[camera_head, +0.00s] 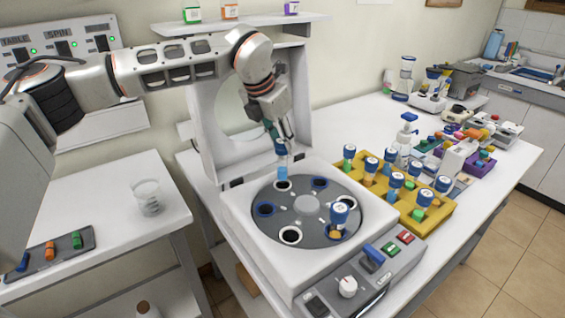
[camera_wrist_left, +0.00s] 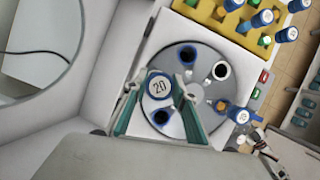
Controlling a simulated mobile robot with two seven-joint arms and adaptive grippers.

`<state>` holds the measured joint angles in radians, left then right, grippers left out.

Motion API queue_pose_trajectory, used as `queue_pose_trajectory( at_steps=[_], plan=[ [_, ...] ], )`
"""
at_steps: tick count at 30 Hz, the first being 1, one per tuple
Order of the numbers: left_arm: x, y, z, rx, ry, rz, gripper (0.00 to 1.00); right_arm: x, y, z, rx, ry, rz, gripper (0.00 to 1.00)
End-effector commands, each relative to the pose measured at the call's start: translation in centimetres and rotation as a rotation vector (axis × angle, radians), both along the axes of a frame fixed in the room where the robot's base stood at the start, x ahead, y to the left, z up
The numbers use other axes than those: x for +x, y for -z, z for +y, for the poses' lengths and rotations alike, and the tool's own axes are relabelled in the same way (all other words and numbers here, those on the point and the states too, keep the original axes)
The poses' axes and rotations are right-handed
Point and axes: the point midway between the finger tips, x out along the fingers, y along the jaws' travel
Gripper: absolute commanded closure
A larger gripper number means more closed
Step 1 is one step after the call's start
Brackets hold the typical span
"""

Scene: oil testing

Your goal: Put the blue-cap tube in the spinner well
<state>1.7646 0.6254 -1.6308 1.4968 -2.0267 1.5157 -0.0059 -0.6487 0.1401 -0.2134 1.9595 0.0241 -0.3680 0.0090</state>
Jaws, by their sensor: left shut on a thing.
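My left gripper (camera_head: 279,142) is shut on a tube (camera_head: 282,173) and holds it upright over the back of the spinner. The tube's blue-rimmed white cap (camera_wrist_left: 159,86), marked 20, sits between the fingers in the left wrist view. The tube's lower end lines up with the back well; I cannot tell whether it is inside the mouth. The spinner's grey disk (camera_head: 304,208) has several wells with blue, white or dark rims. Another blue-cap tube (camera_head: 339,216) stands in the front right well; it also shows in the left wrist view (camera_wrist_left: 240,116).
The spinner's lid (camera_head: 206,133) stands open behind the disk. A yellow rack (camera_head: 436,214) with several blue-cap tubes is at the right. The control panel (camera_head: 345,287) is at the front. A beaker (camera_head: 148,197) and small tray (camera_head: 40,262) are on the left table.

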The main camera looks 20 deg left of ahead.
Motion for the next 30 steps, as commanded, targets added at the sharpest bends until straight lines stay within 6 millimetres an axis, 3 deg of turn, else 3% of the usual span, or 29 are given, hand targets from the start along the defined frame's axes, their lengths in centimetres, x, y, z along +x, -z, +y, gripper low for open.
queue_pose_trajectory(
  at_steps=[18, 29, 30],
  plan=[
    [0.0, 6.4, 0.0, 0.001, 0.000, 0.000, 1.00, 0.2, -0.5, 0.0, 0.000, 0.001, -0.004, 1.00],
    [0.0, 6.8, 0.0, 0.000, 0.000, -0.001, 1.00, 0.1, -0.1, -0.1, -0.001, 0.001, 0.000, 1.00],
    [0.0, 6.8, 0.0, 0.000, 0.000, -0.001, 0.66, 0.0, -0.1, -0.1, -0.001, 0.001, 0.000, 1.00]
  ],
)
